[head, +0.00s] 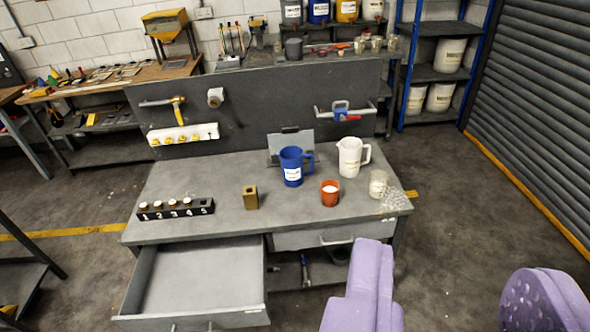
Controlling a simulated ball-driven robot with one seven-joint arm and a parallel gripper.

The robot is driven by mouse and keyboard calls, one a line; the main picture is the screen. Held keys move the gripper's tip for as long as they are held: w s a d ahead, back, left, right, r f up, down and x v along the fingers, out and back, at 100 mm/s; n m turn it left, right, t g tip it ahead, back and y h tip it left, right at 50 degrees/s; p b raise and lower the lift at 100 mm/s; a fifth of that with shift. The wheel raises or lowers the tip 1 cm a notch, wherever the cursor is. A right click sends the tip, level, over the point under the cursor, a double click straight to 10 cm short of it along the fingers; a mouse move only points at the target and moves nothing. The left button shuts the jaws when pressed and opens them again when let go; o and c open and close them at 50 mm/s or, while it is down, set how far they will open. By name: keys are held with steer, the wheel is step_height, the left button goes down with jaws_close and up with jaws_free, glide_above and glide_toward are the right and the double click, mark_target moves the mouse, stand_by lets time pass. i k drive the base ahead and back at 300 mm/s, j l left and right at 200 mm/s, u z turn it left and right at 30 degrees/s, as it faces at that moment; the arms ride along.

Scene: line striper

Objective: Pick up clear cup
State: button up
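The clear cup (378,184) is a small see-through glass-like cup. It stands upright near the right end of the grey workbench, at the edge of a clear or speckled patch (396,203). An orange cup (330,193) with white contents stands left of it, and a white pitcher (352,157) stands behind and to its left. Purple parts of my own body show at the lower right, in front of the bench and apart from the cup.
The workbench (225,200) also holds a blue pitcher (292,166), a brass block (250,197) and a numbered rack (175,209). An open drawer (195,283) juts out at the front left. Clear cups (376,44) stand on the back counter. Floor right of the bench is free.

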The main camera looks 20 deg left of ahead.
mark_target(378, 179)
steer(key=i+l, duration=0.1)
steer(key=i, duration=0.7)
steer(key=i+l+u, duration=0.1)
steer(key=i, duration=0.65)
steer(key=i+l, duration=0.15)
steer(key=i, duration=0.6)
